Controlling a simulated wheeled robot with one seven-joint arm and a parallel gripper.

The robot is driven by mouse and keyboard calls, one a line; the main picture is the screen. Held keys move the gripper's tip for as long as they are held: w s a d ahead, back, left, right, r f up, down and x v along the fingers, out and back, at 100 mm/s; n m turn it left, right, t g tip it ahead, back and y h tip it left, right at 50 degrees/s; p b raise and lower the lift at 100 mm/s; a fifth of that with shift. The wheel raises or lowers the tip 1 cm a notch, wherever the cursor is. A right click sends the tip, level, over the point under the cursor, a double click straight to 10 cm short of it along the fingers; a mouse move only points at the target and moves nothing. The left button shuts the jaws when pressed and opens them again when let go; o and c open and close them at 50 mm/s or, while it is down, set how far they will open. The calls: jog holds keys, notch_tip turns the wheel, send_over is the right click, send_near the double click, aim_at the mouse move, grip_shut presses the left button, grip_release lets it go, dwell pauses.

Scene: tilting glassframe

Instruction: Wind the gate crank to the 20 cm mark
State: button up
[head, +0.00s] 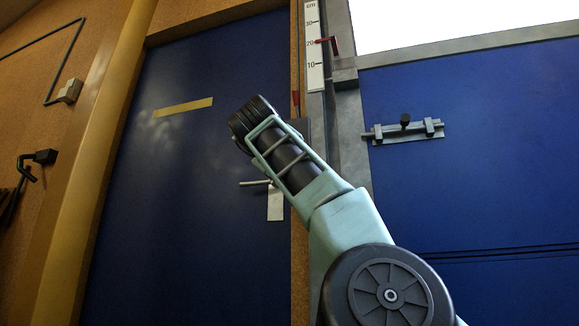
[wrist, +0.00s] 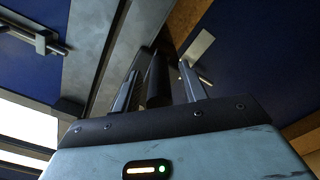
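A white cm scale (head: 313,45) stands on the grey gate post in the head view. The blue gate (head: 470,150) is right of the post. My gripper (wrist: 160,82) shows in the wrist view with its fingers apart. A dark upright bar (wrist: 157,80), possibly the crank's handle, appears between the fingers, with gaps on both sides. I cannot tell its depth. In the head view my arm hides the fingers and most of the crank area; a grey plate (head: 302,127) shows behind.
A blue door (head: 200,100) with a lever handle (head: 255,183) is left of the post. A bolt latch (head: 404,130) is on the gate. A black bracket with a hook (head: 45,157) and a bent rod (head: 65,60) are on the left wall.

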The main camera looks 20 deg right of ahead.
jog(key=b+v, duration=0.2)
jog(key=v, duration=1.5)
jog(key=shift+s+b, duration=0.2)
jog(key=shift+b, duration=0.15)
jog(key=shift+a+r, duration=0.1)
